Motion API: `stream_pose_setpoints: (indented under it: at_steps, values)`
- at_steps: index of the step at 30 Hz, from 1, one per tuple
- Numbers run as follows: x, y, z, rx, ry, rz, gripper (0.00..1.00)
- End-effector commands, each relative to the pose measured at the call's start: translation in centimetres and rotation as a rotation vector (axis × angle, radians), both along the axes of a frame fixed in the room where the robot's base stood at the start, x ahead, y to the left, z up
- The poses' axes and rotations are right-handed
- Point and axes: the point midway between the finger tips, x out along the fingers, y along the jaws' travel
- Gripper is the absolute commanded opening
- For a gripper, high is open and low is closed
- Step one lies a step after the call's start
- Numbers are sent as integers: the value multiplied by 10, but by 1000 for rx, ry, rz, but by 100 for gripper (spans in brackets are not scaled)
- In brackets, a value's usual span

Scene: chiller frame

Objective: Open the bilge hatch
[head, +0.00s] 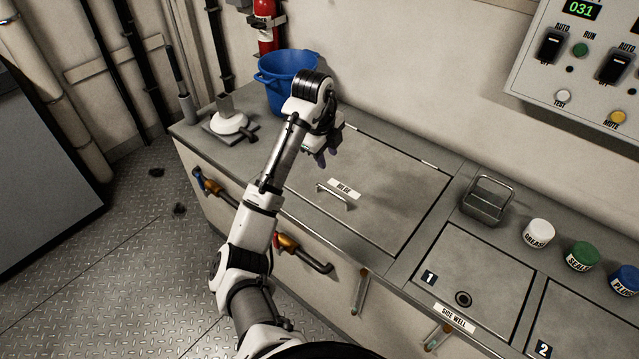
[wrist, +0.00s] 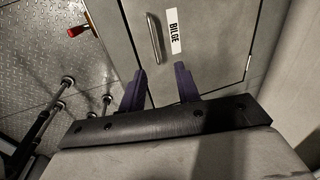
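The bilge hatch (head: 390,200) is a grey flat lid set in the counter top, lying closed, with a white BILGE label and a silver bar handle (head: 335,196) near its front edge. In the wrist view the hatch (wrist: 215,50) shows with its handle (wrist: 154,38) ahead of the fingertips. My gripper (head: 322,160) hangs above the back left part of the hatch, apart from the handle. In the wrist view my gripper (wrist: 160,82) has its two purple fingers spread with nothing between them.
A blue bucket (head: 284,85) and a white fitting (head: 230,122) stand at the counter's left end. Right of the hatch are a metal container (head: 486,200), the side well lid (head: 478,275) and several capped jars. Pipe handles (head: 303,254) project from the counter front.

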Motion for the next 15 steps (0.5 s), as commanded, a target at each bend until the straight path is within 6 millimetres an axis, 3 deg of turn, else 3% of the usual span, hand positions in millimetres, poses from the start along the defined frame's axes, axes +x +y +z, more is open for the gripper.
stream_pose_setpoints:
  at_steps: [8, 15]
  values:
    - [-4, -4, -29, 21, 45, -37, 32]
    - [4, -11, -82, 18, 43, -36, 32]
